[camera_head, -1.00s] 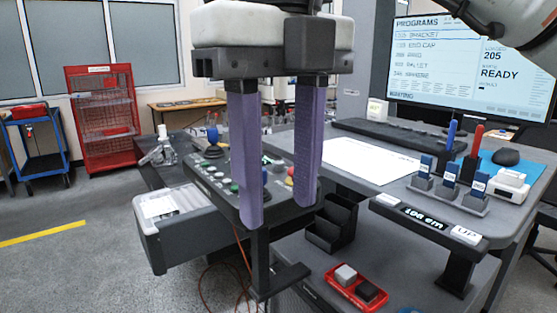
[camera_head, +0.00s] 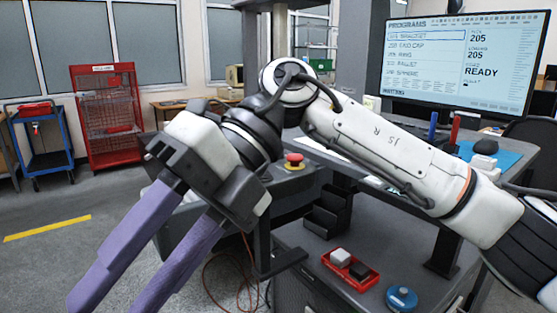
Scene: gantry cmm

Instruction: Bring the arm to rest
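My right arm (camera_head: 390,155) comes in from the right and reaches across the middle of the view. Its gripper (camera_head: 135,297) hangs at the lower left, with its two purple fingers pointing down and to the left. The fingers are apart and nothing is between them. The gripper is in front of the control console and the floor, touching nothing that I can see. My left gripper is not in view.
A red emergency button (camera_head: 294,160) shows on the console behind the arm. A red tray (camera_head: 350,268) with two small blocks and a blue round object (camera_head: 401,298) sit on the lower shelf. The monitor (camera_head: 461,62) reads READY. Open floor (camera_head: 50,260) lies at left.

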